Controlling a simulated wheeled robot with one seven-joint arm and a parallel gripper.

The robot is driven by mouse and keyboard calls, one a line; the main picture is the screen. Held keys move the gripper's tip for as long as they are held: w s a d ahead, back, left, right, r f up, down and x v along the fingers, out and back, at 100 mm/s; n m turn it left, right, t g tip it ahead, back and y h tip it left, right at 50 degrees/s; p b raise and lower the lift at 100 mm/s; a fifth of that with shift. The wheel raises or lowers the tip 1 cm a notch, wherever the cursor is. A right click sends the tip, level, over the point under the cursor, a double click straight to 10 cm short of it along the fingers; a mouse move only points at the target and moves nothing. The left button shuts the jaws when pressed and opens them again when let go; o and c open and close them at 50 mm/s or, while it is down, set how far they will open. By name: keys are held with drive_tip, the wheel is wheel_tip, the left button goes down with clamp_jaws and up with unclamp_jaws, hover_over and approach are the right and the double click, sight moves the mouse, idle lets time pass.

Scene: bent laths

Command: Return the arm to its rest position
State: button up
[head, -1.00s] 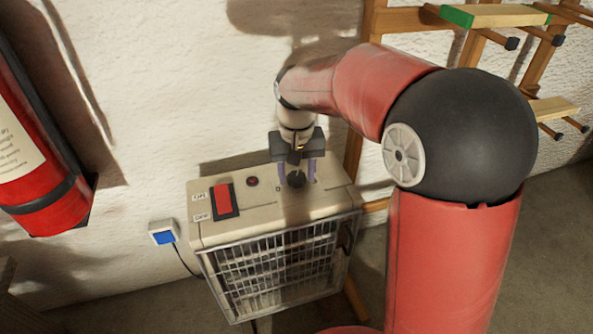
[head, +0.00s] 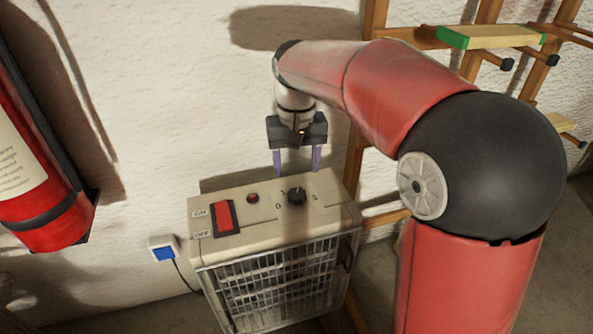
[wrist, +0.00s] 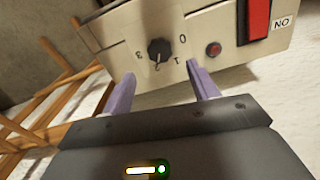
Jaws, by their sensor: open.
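My gripper (head: 297,164) is open and empty, with its two purple fingers pointing down. It is above and behind the black dial knob (head: 297,196) on top of the beige heater (head: 262,240), apart from the knob. In the wrist view the fingers of my gripper (wrist: 160,76) are spread, and the knob (wrist: 160,50) shows beyond them with digits around it. The exact setting of the knob is hard to tell. My red arm reaches in from the right, bent at a large black joint.
The heater also bears a red ON/OFF switch (head: 224,216) and a small red lamp (head: 253,198). A fire extinguisher (head: 35,150) hangs at the left on the white wall (head: 160,90). A wooden rack (head: 490,38) stands at the right. A white-and-blue box (head: 163,248) with a cable is left of the heater.

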idle(0.4)
drive_tip(key=s+d+m+t, duration=0.1)
drive_tip(key=s+d+t, duration=0.1)
drive_tip(key=s+d, duration=0.5)
drive_tip(key=s+d+t, duration=0.3)
drive_tip(key=s+d, duration=0.4)
drive_tip(key=s, duration=0.7)
drive_tip(key=shift+f+m+t, duration=0.25)
drive_tip(key=shift+m+t, duration=0.05)
drive_tip(key=shift+m, duration=0.1)
